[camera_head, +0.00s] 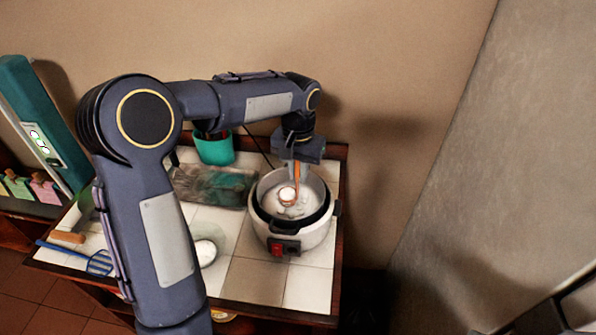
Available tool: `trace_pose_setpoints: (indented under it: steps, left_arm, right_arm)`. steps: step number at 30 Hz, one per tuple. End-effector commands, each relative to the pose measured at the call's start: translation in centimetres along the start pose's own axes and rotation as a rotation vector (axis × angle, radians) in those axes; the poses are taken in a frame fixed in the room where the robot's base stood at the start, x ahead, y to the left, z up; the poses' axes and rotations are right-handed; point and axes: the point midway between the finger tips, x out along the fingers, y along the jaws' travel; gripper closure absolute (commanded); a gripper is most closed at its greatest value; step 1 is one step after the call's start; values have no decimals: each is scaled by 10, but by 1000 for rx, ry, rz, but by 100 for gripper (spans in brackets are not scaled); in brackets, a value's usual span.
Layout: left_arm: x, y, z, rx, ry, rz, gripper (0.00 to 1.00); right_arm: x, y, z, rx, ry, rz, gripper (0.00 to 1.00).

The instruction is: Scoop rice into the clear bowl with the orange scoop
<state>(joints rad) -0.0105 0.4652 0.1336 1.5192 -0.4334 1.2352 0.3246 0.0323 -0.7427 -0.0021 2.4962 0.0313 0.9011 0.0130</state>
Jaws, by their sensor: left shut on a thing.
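My left gripper (297,165) points down over the open rice cooker (308,238), shut on the upright handle of the orange scoop (297,172). The scoop's head (287,195) is inside the cooker's rim and looks white with rice. White rice (291,210) lies in the cooker's pot. The clear bowl (220,238) stands left of the cooker, partly hidden by my left arm, with some white stuff, likely rice, in it.
The cooker stands on a white-tiled counter (306,288) with a dark wood edge. A teal pot (214,149) and a dark board (205,187) are behind. A blue slotted utensil (99,263) lies left. Bare tiles show in front of the cooker.

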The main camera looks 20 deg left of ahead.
Motion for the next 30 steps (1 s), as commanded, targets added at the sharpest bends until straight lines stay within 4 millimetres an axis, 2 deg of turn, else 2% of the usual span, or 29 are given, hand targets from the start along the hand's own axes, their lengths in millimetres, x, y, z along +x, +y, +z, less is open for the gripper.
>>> trace_pose_setpoints:
  steps: [1,11,30]
  left_arm:
    - [-9,0,0,0,1,0,100]
    - [-38,2,0,0,1,1,100]
    - [-91,8,-1,0,2,1,100]
  right_arm:
    - [-6,-3,-3,0,0,0,46]
    - [-26,-12,-13,0,0,0,46]
    - [-24,-11,-12,0,0,0,46]
